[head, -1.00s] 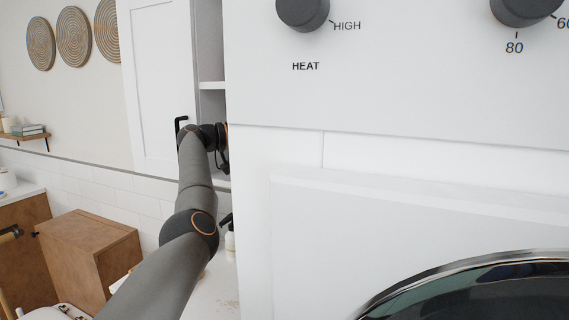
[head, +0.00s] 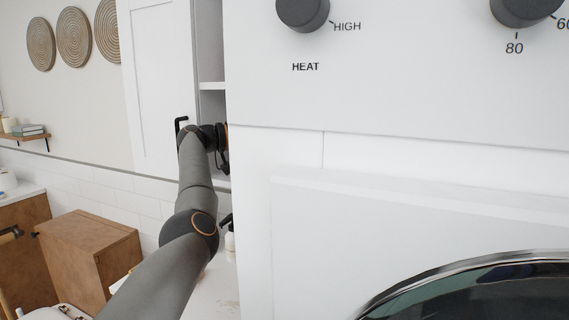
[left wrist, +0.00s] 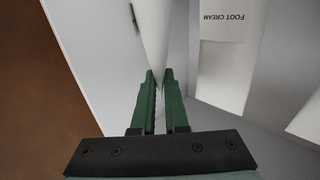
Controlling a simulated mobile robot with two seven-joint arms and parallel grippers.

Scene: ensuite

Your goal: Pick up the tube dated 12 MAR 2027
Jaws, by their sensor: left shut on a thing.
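A white, narrow thing that looks like a tube (left wrist: 156,35) stands between the green fingers of my left gripper (left wrist: 160,76) in the left wrist view. The gripper is shut on it; no date shows on the side facing me. In the head view my left arm reaches into the open wall cabinet (head: 211,60); its fingers and the tube are hidden behind the white machine's edge. A white label reading FOOT CREAM (left wrist: 228,22), upside down, is to the right of the gripper in the left wrist view. My right gripper is not in view.
A white machine (head: 400,90) with dials and a round door fills the right of the head view, close beside the arm. The cabinet door (head: 158,80) with a black handle stands left of the arm. A pale counter (head: 215,285) with a bottle (head: 230,243) lies below.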

